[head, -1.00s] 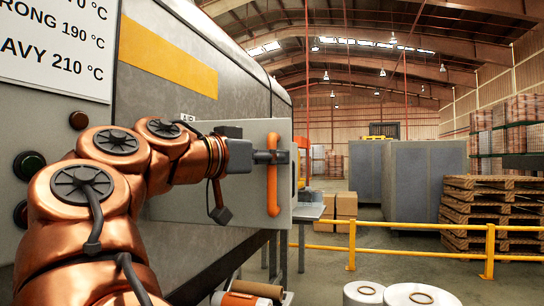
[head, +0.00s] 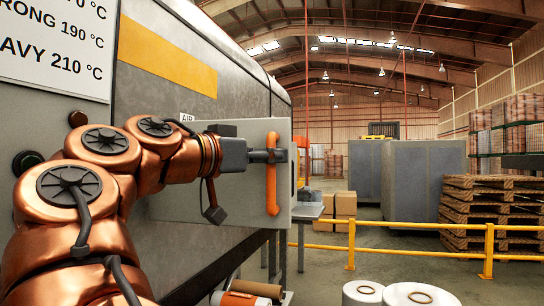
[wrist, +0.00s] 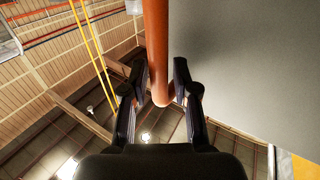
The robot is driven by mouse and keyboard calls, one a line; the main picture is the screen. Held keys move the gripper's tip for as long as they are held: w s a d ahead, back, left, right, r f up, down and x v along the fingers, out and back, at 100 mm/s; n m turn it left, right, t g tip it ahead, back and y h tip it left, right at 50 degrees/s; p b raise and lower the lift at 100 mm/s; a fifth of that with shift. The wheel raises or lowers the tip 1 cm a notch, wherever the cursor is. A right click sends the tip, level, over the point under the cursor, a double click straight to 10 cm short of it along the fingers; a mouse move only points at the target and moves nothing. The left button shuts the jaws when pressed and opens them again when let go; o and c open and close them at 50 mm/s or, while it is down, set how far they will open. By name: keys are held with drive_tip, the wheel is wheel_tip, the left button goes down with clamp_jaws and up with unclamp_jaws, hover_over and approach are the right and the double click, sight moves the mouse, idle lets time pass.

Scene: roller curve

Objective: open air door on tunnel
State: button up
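The air door is a flat grey panel (head: 225,200) on the side of the tunnel (head: 200,110), below a small "AIR" label (head: 187,118). An upright orange bar handle (head: 272,190) stands near its right edge. My gripper (head: 277,156) is at the upper half of the handle. In the wrist view the handle (wrist: 157,45) runs between the two black fingers (wrist: 160,75), with narrow gaps showing beside it, so the fingers look open around it. The far finger is mostly hidden in the head view. I cannot see the door's hinge side behind my arm.
A yellow rail (head: 420,225) crosses the floor to the right. White rolls (head: 410,294) and an orange-and-white roll (head: 242,300) lie low in front. A grey table (head: 308,212) and cardboard boxes (head: 341,206) stand beyond the door. Pallets (head: 490,205) are stacked far right.

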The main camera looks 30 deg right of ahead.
drive_tip(key=v, duration=0.6)
drive_tip(key=shift+a, duration=0.4)
drive_tip(key=shift+s, duration=0.1)
